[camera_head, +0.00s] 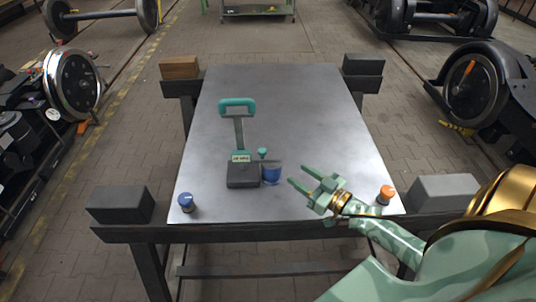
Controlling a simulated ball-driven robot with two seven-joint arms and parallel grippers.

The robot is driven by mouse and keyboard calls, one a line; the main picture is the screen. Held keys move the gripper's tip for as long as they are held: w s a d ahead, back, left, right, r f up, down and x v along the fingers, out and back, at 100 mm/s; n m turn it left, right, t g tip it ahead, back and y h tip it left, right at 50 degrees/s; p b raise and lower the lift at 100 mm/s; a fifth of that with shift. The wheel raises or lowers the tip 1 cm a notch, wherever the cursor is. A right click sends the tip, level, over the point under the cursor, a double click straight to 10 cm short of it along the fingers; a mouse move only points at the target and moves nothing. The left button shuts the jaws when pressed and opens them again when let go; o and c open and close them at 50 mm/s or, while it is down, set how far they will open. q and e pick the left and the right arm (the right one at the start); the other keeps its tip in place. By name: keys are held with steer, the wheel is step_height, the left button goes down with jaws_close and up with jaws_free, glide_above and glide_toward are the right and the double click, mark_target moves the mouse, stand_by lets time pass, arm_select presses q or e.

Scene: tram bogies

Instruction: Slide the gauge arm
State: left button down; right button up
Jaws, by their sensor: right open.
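The gauge (243,174) stands on the metal table, left of the middle near the front. It has a dark block base, an upright grey arm (239,132) and a teal handle (238,104) on top. A small teal knob (262,152) and a blue round part (271,175) sit at the base's right side. My right gripper (301,177) is open and empty, its fingers pointing left towards the blue part, apart from it. My left gripper is not in view.
The metal table (300,110) is mostly bare behind and right of the gauge. A blue knob (186,202) stands at the front left and an orange-topped one (386,194) at the front right. Wheelsets (72,82) stand on the floor around.

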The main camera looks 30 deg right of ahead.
mark_target(265, 152)
steer(key=b+x, duration=0.2)
steer(key=x, duration=1.1)
steer(key=shift+w, duration=0.1)
jaws_close()
step_height(265, 152, up, 9)
steer(key=p, duration=0.8)
steer(key=shift+f+p, duration=0.2)
steer(key=shift+p, duration=0.1)
